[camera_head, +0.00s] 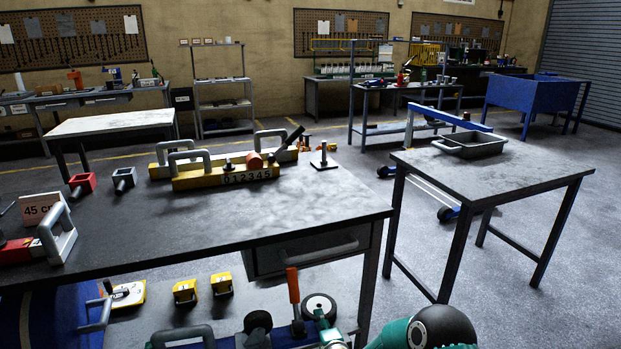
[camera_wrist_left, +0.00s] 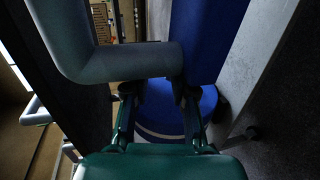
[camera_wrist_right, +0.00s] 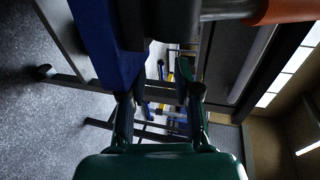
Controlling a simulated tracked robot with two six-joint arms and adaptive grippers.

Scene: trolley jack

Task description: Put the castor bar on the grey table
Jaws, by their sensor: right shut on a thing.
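The castor bar (camera_head: 230,341) appears low in the head view as a blue bar with dark wheels, a grey handle and an upright orange grip; its lower part is cut off by the frame edge. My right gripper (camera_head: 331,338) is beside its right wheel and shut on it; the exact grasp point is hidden. The right wrist view shows the blue bar (camera_wrist_right: 108,45) close to the jaws. My left gripper (camera_wrist_left: 157,112) is by a bent grey handle and blue part; whether it grips is unclear. The grey table (camera_head: 535,172) stands right, with a tray at its back.
The dark workbench (camera_head: 320,205) at left carries yellow handled blocks, a steel stand and small clamps. The tray (camera_head: 470,145) occupies the grey table's back left; its front and right are clear. A blue-and-grey wheeled frame (camera_head: 462,121) stands behind that table. Open floor lies between the tables.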

